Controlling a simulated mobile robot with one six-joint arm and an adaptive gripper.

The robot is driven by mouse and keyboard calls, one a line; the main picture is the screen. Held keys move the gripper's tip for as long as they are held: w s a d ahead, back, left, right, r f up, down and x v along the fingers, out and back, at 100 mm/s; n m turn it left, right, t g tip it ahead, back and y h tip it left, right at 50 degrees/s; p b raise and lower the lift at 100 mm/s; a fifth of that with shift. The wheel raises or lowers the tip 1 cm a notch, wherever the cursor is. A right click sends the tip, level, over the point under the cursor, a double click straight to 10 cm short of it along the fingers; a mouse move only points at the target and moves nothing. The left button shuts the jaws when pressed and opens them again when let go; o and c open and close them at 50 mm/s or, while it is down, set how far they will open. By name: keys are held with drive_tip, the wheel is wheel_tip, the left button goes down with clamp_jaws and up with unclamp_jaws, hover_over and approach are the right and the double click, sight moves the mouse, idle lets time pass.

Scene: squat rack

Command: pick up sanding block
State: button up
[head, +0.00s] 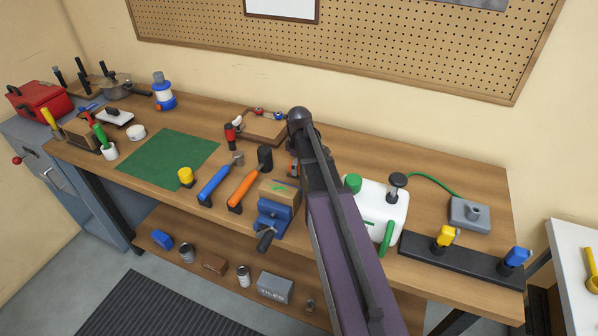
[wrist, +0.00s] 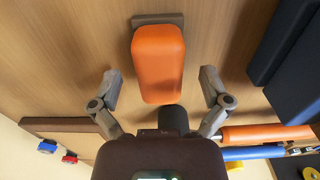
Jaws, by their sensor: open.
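The sanding block, as I take it, is an orange rounded block (wrist: 158,64) with a grey-brown strip at its far end. In the wrist view it lies between my gripper's two spread fingers (wrist: 160,84). The gripper is open, with a visible gap on each side of the block. In the head view only a little orange (head: 292,168) shows beside my arm. My arm hides most of the block and the gripper there.
A blue vise (head: 273,215) holding a wooden block stands close by. An orange-handled tool (head: 243,186) and a blue-handled tool (head: 214,183) lie left of it. A white jug (head: 372,210) stands right of my arm. A green mat (head: 165,160) is mostly bare.

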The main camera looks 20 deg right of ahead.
idle(0.3)
drive_tip(key=c, duration=1.3)
drive_tip(key=shift+o, duration=0.2)
drive_tip(key=shift+r, duration=0.1)
wheel_tip(320, 180, up, 10)
drive_tip(key=p, duration=1)
